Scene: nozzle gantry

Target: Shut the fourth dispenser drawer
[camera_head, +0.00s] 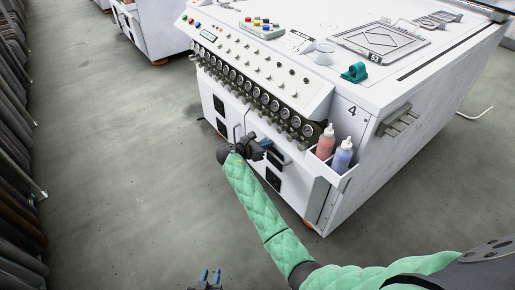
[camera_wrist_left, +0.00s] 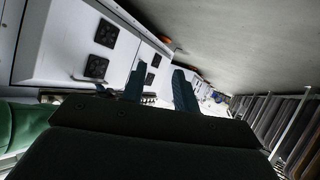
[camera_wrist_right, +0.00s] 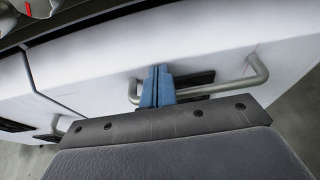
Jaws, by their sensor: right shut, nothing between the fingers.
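The white machine marked 4 (camera_head: 352,111) has pale front panels with metal bar handles below a row of round dials. My right gripper (camera_head: 267,144) is at this front, beside a panel handle. In the right wrist view, its blue fingers (camera_wrist_right: 158,87) are together and empty, close to a bent metal handle (camera_wrist_right: 215,87) on a white panel (camera_wrist_right: 215,35). Whether they touch it, I cannot tell. Which panel is the fourth drawer, and how far it stands out, is unclear. My left gripper (camera_head: 210,277) is low at the bottom edge, fingers apart in the left wrist view (camera_wrist_left: 160,88).
A side tray (camera_head: 331,173) at the machine's front right corner holds a red bottle (camera_head: 325,142) and a blue bottle (camera_head: 342,156). A teal tape dispenser (camera_head: 354,72) sits on top. Dark racks line the left. The grey floor (camera_head: 120,170) between is clear.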

